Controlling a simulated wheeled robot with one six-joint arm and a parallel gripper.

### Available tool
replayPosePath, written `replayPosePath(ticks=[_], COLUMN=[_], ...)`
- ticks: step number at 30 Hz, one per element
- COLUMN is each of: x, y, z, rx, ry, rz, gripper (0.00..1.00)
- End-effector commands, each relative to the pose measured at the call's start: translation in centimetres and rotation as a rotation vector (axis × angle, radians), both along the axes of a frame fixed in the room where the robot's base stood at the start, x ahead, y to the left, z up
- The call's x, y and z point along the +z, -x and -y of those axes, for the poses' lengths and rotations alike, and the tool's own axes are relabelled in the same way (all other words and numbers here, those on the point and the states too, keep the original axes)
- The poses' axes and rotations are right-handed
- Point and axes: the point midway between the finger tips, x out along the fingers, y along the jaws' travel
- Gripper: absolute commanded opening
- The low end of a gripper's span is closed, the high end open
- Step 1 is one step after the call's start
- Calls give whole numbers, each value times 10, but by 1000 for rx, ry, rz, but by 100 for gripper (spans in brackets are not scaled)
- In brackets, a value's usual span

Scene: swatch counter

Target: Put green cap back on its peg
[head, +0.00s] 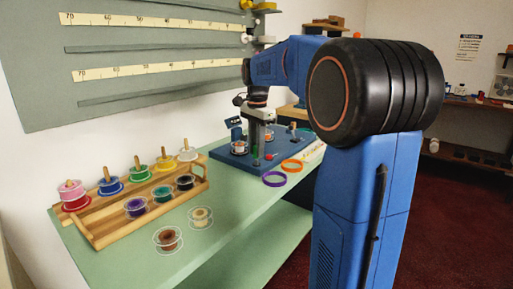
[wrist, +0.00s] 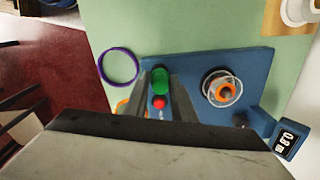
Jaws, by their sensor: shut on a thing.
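The green cap (wrist: 160,81) shows in the wrist view between my two fingertips, and my gripper (wrist: 160,77) is shut on it. In the head view my gripper (head: 257,146) points down over the blue board (head: 228,163), with a small bit of green at its tips. A small red piece (wrist: 159,102) shows beyond the fingers in the wrist view and sits on the board in the head view (head: 269,156). The cap's peg cannot be made out clearly; the fingers hide what is under the cap.
An orange-centred spool (wrist: 222,91) stands on the board beside my gripper, with a small display (wrist: 289,139) at the board's corner. Purple (head: 274,179) and orange (head: 292,166) rings lie by its edge. A wooden rack (head: 100,236) holds several spools; two loose spools stand in front.

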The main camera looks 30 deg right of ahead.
Motion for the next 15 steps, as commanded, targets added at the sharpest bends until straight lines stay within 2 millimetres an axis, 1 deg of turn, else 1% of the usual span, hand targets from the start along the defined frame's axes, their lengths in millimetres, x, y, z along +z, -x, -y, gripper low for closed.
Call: replayPosePath(ticks=[15], x=[-13], y=[0], z=[0], rx=[0], ry=[-1], rz=[-1], gripper=[3])
